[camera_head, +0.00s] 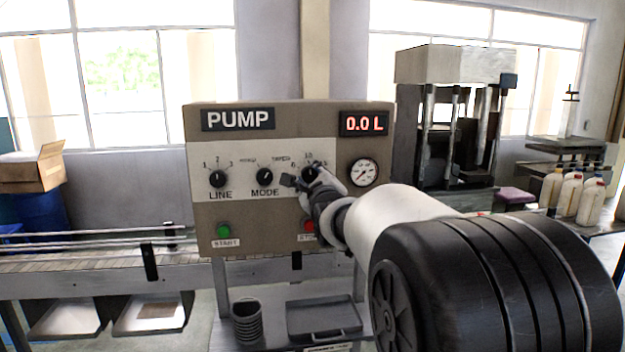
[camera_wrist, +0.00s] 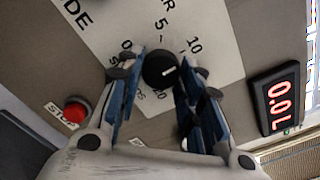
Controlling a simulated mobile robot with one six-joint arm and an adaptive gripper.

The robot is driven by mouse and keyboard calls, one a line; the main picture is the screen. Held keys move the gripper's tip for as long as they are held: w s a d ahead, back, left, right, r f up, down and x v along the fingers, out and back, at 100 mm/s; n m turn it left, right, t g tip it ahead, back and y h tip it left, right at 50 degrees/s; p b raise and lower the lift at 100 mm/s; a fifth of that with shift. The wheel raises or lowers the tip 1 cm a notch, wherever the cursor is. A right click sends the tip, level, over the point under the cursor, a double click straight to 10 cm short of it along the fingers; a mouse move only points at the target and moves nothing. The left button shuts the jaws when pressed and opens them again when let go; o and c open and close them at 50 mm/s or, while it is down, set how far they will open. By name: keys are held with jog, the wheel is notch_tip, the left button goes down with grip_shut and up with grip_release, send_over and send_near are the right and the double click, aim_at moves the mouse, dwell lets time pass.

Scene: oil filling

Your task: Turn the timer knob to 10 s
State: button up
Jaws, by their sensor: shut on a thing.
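The timer knob (camera_wrist: 158,68) is a round black knob with a short white mark, on the panel of the pump box (camera_head: 260,226). In the wrist view its mark points to the right, below the printed 10; the exact setting is hard to read. My gripper (camera_wrist: 162,72) has its two blue-padded fingers on either side of the knob and is shut on it. In the head view my gripper (camera_head: 311,188) covers most of the timer knob.
The line knob (camera_head: 218,179) and mode knob (camera_head: 264,177) sit to the left. Below are a green start button (camera_head: 223,231) and a red stop button (camera_head: 309,226). A gauge (camera_head: 364,172) and a display (camera_head: 364,123) reading 0.0 L are at the right.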

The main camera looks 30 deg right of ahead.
jog(key=shift+r, duration=0.1)
jog(key=o, duration=1.1)
jog(key=shift+c, duration=0.2)
jog(key=v, duration=1.2)
